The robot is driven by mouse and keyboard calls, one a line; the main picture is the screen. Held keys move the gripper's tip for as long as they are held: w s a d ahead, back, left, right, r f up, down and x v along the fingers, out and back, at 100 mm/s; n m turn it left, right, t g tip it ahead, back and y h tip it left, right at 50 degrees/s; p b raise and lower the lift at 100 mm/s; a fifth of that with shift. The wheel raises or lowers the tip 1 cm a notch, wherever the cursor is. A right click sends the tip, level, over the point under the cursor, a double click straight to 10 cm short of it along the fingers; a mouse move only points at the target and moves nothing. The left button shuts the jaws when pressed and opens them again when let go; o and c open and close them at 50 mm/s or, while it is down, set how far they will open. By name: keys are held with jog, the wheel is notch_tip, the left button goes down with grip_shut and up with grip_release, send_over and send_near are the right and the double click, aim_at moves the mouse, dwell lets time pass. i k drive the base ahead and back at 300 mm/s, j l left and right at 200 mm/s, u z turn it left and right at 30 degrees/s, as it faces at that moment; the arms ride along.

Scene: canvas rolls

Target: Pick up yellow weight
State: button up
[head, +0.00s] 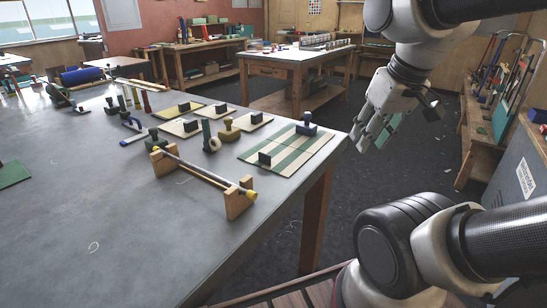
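The yellow weight (229,129) is a small olive-yellow block with a knob on top. It stands upright on the grey table among flat canvas pieces, left of the striped canvas. My gripper (371,136) hangs beyond the table's right edge, well to the right of the weight and apart from it. Its fingers point down and look spread. A green patch shows beside the fingers; I cannot tell what it belongs to.
A dark green weight (155,140) stands behind a wooden roller stand (238,200). The table's front (110,240) is mostly clear.

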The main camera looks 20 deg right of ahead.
aim_at(230, 133)
jog(key=l+u, duration=0.1)
jog(key=u, duration=0.55)
jog(key=i+l+u, duration=0.1)
jog(key=l+u, duration=0.3)
jog(key=l, duration=0.15)
jog(key=l+u, duration=0.4)
jog(key=l, duration=0.7)
jog(key=k+l+u, duration=0.1)
jog(key=l, duration=0.9)
jog(key=k+u, duration=0.05)
